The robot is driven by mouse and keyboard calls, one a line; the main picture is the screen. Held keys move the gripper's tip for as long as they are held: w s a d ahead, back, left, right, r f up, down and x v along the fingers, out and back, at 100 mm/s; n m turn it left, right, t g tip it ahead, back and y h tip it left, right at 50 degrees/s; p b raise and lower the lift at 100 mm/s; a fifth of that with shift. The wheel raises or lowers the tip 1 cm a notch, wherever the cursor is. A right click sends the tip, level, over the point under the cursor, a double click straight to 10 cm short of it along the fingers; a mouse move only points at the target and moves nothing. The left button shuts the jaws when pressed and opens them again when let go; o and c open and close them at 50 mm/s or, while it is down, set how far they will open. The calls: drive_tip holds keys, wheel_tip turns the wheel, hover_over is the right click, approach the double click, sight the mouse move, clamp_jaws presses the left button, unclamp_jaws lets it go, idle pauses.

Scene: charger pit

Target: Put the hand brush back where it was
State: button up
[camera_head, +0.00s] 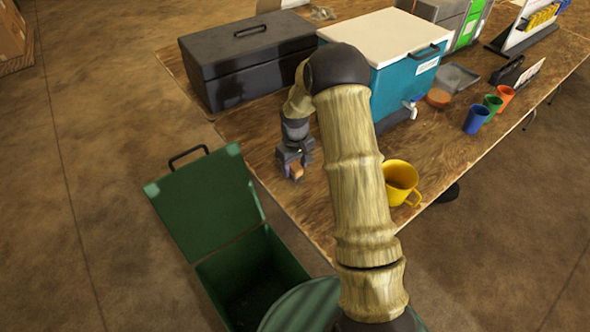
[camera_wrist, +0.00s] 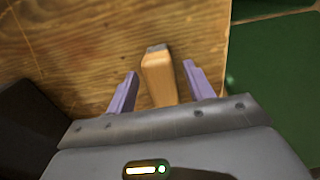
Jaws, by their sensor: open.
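A tan wooden piece with a dark far end, seemingly the hand brush (camera_wrist: 159,77), stands out between the fingers in the wrist view. Only a small tan part of it (camera_head: 296,172) shows below my gripper in the head view. My gripper (camera_head: 295,170) is over the left front part of the wooden table. In the wrist view my gripper (camera_wrist: 158,88) is open, with one purple finger on each side of the brush and a visible gap to each. The rest of the brush is hidden by the gripper body.
A green bin with its lid open (camera_head: 205,200) stands on the floor by the table's left edge. A black toolbox (camera_head: 250,75), a teal cooler (camera_head: 405,80) and a yellow mug (camera_head: 400,178) stand on the table (camera_head: 245,130). Small coloured cups stand farther right.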

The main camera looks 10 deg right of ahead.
wheel_tip(320, 180, up, 10)
drive_tip(key=shift+f, duration=0.1)
idle(0.6)
drive_tip(key=s+r+m+t, duration=0.1)
drive_tip(key=s+r+m, duration=0.1)
drive_tip(key=s, duration=1)
drive_tip(key=s+a+r+m+t, duration=0.1)
drive_tip(key=s+r, duration=0.3)
drive_tip(key=s, duration=0.8)
drive_tip(key=shift+a+r+m+t, duration=0.2)
drive_tip(key=shift+r+m+t, duration=0.15)
drive_tip(key=shift+m, duration=0.45)
drive_tip(key=shift+c, duration=0.4)
